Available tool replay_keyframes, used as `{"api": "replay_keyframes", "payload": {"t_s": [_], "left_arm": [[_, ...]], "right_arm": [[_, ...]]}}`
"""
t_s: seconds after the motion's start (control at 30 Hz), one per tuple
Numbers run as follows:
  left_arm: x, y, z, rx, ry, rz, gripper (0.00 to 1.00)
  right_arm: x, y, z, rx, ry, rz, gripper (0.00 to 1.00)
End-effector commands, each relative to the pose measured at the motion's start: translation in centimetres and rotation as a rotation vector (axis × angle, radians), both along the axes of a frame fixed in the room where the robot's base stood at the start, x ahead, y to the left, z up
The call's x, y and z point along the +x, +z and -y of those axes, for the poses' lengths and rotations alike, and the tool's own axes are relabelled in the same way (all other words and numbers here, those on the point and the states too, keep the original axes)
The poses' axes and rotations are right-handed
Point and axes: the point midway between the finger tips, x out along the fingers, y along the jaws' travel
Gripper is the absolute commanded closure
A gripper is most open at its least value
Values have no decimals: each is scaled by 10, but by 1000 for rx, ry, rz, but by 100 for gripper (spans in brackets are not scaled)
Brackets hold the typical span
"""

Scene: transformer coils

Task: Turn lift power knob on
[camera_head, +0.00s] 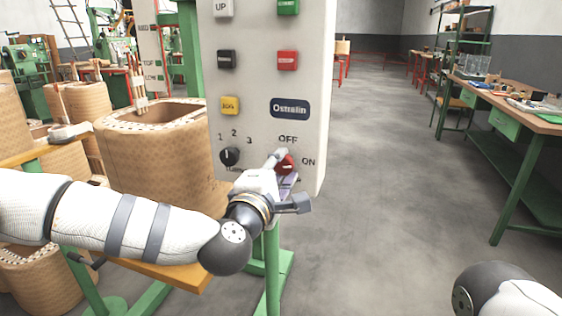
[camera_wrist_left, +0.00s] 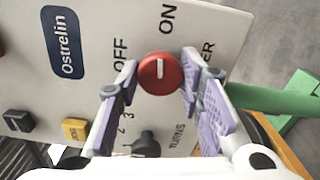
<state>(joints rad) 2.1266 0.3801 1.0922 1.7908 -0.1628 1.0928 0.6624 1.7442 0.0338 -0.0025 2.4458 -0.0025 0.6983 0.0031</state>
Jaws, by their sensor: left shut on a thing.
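The red round knob (camera_head: 287,166) is on the lower right of the pale control panel (camera_head: 262,75), below the word OFF and left of the word ON. It also shows in the left wrist view (camera_wrist_left: 153,80), where its short white line runs up and down, roughly in line with the ON label. My left gripper (camera_head: 282,165) is at the panel, with its purple-padded fingers on both sides of the knob, shut on it. The fingers and wrist hide part of the knob and the lower label in the head view. My right gripper is out of view.
A black selector knob (camera_head: 229,157) marked 1, 2, 3 sits left of the red knob. Several push buttons are above. Large wound coils (camera_head: 150,150) stand behind the panel on the left. A workbench (camera_head: 515,110) stands at right, with open floor between.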

Motion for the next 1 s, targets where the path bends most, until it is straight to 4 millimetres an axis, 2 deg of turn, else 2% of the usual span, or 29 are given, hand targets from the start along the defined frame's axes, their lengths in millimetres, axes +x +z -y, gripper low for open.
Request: {"api": "replay_keyframes", "payload": {"t_s": [0.4, 0.93, 0.97, 1.0], "left_arm": [[0, 1, 0, 156, 0, 52, 94], [0, -1, 0, 177, 0, 55, 94], [0, -1, 0, 177, 0, 55, 64], [0, -1, 0, 176, 0, 55, 55]], "right_arm": [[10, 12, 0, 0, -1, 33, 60], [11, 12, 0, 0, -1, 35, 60], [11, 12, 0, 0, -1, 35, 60], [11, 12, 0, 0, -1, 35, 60]]}}
